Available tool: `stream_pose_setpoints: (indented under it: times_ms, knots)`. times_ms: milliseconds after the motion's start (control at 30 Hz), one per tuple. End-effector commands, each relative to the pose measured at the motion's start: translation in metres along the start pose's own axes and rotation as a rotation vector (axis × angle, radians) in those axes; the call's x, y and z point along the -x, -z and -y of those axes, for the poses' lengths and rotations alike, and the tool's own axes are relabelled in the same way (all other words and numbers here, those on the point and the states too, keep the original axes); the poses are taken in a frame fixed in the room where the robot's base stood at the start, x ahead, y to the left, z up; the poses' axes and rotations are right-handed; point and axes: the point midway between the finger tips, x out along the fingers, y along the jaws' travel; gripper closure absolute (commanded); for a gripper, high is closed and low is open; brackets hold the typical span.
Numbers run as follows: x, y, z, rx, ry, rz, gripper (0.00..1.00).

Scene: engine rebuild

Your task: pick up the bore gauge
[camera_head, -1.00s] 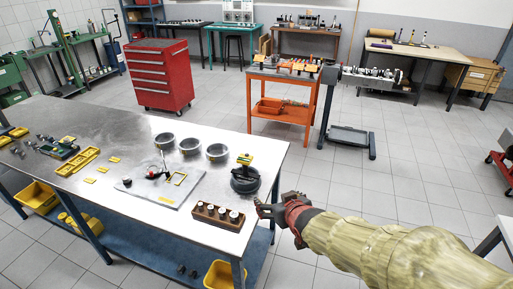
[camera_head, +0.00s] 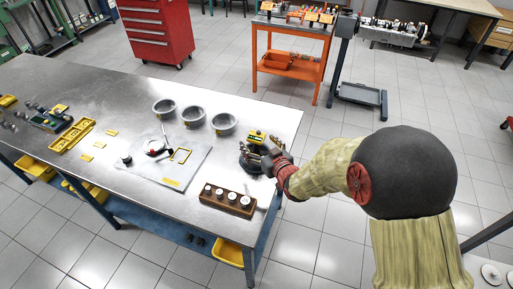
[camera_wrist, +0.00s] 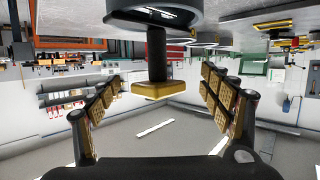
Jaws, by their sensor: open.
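An upright black object with a round base and a yellow top (camera_head: 257,136) stands at the right end of the steel workbench. I cannot tell for sure whether it is the bore gauge. My gripper (camera_head: 270,160) is close against its right side in the head view and partly hides it. In the wrist view, which appears upside down, its dark stem and yellow block (camera_wrist: 152,90) show between the two fingers of my open gripper (camera_wrist: 160,82). No contact is visible. A small red and black instrument (camera_head: 155,149) lies on a grey plate (camera_head: 190,180) farther left.
A wooden block with several white-topped pieces (camera_head: 228,199) stands in front at the workbench (camera_head: 110,215) edge. Several grey rings (camera_head: 224,124) stand behind. Yellow trays (camera_head: 73,135) lie to the left. An orange cart (camera_head: 290,70) stands beyond, with clear floor between.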

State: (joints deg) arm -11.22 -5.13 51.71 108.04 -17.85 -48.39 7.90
Motion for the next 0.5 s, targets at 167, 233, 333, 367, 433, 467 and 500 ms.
stream_pose_setpoints:
  times_ms: [167, 233, 333, 367, 433, 467, 500]
  knots:
    - [-0.024, 0.001, -0.001, 0.000, 0.000, 0.000, 0.21]
    - [-0.028, 0.001, -0.001, -0.001, -0.001, 0.000, 0.21]
    - [-0.029, 0.001, -0.001, -0.001, -0.001, 0.001, 0.21]
    - [-0.029, 0.001, -0.001, -0.001, -0.001, 0.001, 0.21]
    - [-0.029, 0.002, -0.001, -0.001, -0.001, 0.001, 0.21]
    - [-0.029, 0.002, -0.001, -0.001, -0.001, 0.001, 0.21]
    - [-0.029, 0.002, -0.001, -0.001, -0.001, 0.001, 0.22]
